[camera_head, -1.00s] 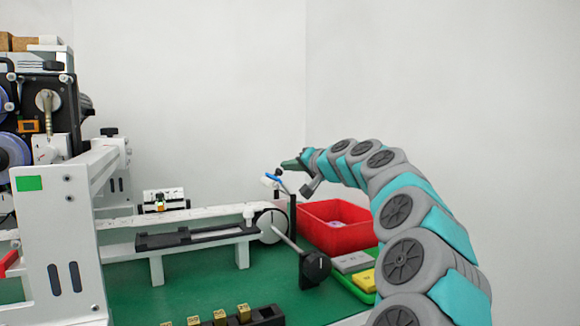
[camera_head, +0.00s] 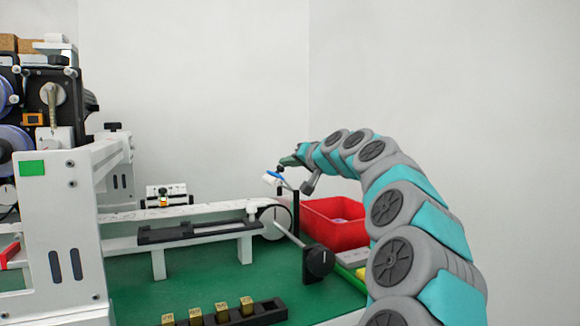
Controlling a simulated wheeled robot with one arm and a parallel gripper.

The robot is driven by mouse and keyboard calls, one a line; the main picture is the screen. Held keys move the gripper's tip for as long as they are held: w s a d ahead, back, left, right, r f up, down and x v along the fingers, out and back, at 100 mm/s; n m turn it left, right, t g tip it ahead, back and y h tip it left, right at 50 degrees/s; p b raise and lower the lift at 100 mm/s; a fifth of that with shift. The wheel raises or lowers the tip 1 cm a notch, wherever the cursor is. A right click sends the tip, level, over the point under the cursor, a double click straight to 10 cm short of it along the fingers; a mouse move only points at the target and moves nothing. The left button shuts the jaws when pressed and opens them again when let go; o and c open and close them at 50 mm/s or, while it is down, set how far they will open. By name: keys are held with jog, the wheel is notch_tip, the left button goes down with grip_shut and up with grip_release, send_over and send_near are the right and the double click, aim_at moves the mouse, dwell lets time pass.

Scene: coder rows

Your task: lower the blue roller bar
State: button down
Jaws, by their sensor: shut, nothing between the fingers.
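The blue roller bar (camera_head: 274,176) shows as a small blue and white piece at the top of a thin dark post, above the right end of the conveyor. My gripper (camera_head: 284,166) is shut and empty. It is at the end of my arm, just above and to the right of the blue piece. The fingertips look very close to the bar; I cannot tell whether they touch it. Part of the bar's far side is hidden.
A red bin (camera_head: 336,226) stands behind the post, right of the conveyor (camera_head: 170,215). A black knob on a rod (camera_head: 318,261) juts forward. A black rack (camera_head: 262,312) with several brass blocks lies in front on the green table (camera_head: 190,285). A white machine frame (camera_head: 60,220) fills the left.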

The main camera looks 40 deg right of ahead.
aim_at(271, 179)
jog(key=a+n+b, duration=0.1)
jog(key=a+f+n+b, duration=0.1)
jog(key=b, duration=0.1)
jog(key=a+n+h+b, duration=0.1)
jog(key=b, duration=0.1)
jog(key=shift+w+f+n+g, duration=0.25)
jog(key=shift+w+n+g, duration=0.05)
jog(key=shift+w, duration=0.1)
jog(key=shift+w+a+f+n+h+b, duration=0.1)
jog(key=shift+a+f+n+h+b, duration=0.3)
jog(key=shift+n+b, duration=0.3)
jog(key=shift+w+a+f+n+h+b, duration=0.1)
jog(key=shift+a+n+h+b, duration=0.1)
jog(key=shift+a+n+b, duration=0.4)
jog(key=shift+d, duration=0.1)
jog(key=shift+r, duration=0.1)
jog(key=shift+r+p, duration=0.35)
jog(key=shift+r, duration=0.2)
notch_tip(271, 179, up, 3)
jog(key=shift+s+r+p, duration=0.1)
jog(key=shift+s+p, duration=0.05)
jog(key=shift+p, duration=0.75)
jog(key=v, duration=0.9)
jog(key=shift+s, duration=0.3)
